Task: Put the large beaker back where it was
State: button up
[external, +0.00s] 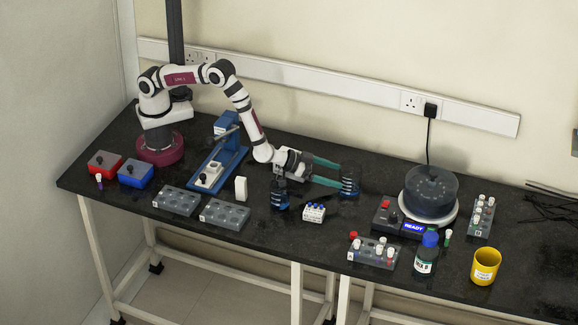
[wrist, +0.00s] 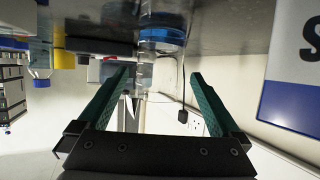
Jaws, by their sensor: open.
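A clear beaker with blue liquid (external: 350,185) stands upright on the black bench, left of the hot plate; it looks slightly the larger of two and I take it as the large beaker. The other blue-liquid beaker (external: 280,198) stands to its left, in front of my wrist. My gripper (external: 339,175) is open, its green fingers pointing right, with the tips at the large beaker. In the upside-down wrist view, the blue liquid (wrist: 162,38) shows beyond and between my open fingertips (wrist: 161,73). I cannot tell whether the fingers touch the glass.
A small vial rack (external: 314,213) stands between and in front of the beakers. The device reading READY (external: 414,227) carries a round dark vessel (external: 431,190) at right. A blue-capped bottle (external: 426,255) and yellow cup (external: 485,267) stand at front right. The wall is behind.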

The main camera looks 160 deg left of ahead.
jog(key=v, duration=0.7)
jog(key=shift+s+d, duration=0.1)
jog(key=shift+d, duration=0.15)
